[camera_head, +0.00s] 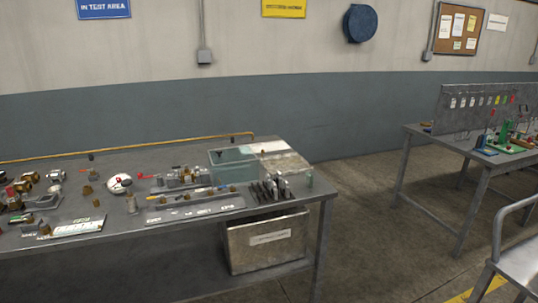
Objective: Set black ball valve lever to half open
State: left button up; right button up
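A grey metal workbench (110,225) on the left carries several small valves and fittings. A small dark handle-like part (91,156) sits near the yellow pipe (180,146) at the back of the bench. Valves with red levers (148,176) stand near the middle. Brass and dark fittings (25,183) are clustered at the left. Which part is the black ball valve lever, and its angle, I cannot tell at this size. Neither of my grippers is in view.
A second table (415,131) with coloured tools stands at the right. A grey railed frame (520,262) is at lower right. Floor between the tables is free.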

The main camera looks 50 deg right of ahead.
aim_at(185, 177)
jog(key=i+l+z, duration=0.2)
jog(key=i+z, duration=0.75)
jog(key=i, duration=0.4)
jog(key=j+z, duration=0.15)
jog(key=z, duration=0.2)
jog(key=i+j+z, duration=0.1)
jog(key=z, duration=0.25)
jog(key=j+z, duration=0.35)
jog(key=l, duration=0.1)
